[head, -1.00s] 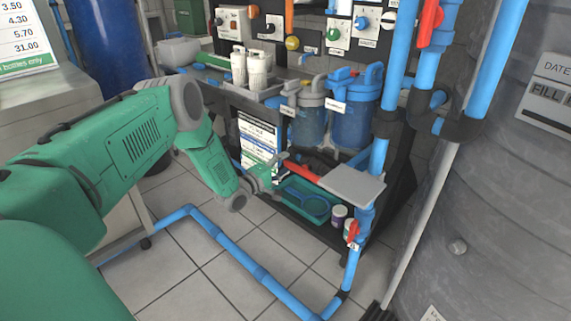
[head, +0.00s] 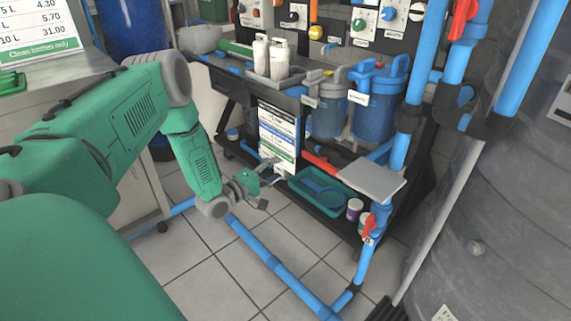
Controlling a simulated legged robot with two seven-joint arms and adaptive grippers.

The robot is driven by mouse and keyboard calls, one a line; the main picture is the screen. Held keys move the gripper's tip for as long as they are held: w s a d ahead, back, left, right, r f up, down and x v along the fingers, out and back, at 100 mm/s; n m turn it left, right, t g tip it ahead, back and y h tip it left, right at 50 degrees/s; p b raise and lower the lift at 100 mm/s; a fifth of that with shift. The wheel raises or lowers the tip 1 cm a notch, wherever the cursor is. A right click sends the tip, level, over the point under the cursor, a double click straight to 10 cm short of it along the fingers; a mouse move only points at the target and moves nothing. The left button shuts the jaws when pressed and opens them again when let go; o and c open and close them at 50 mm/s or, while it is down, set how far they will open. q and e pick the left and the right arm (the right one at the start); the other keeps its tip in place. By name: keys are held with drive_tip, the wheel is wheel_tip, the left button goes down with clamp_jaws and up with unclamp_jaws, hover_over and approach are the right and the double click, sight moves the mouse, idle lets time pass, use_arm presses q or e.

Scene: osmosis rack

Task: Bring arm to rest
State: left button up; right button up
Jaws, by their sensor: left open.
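My left arm comes in from the left, green with grey joints. Its gripper (head: 268,178) is open, in front of the rack's lower shelf, near the lower edge of a printed notice sheet (head: 279,135). Nothing shows between its fingers. A teal tray (head: 318,193) with a blue ring-shaped tool lies on the lower shelf to the right of the gripper, apart from it. A red-handled item (head: 320,162) lies behind the tray. My right gripper is not in view.
Blue filter housings (head: 375,108) and white cartridges (head: 279,60) are on the rack above. Blue pipe (head: 265,255) runs along the tiled floor below my arm. A grey plate (head: 371,180) juts out at right, near vertical pipes. A large grey tank (head: 500,200) fills the right side.

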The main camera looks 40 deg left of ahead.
use_arm(q)
drive_tip(key=shift+s, duration=0.35)
idle(0.3)
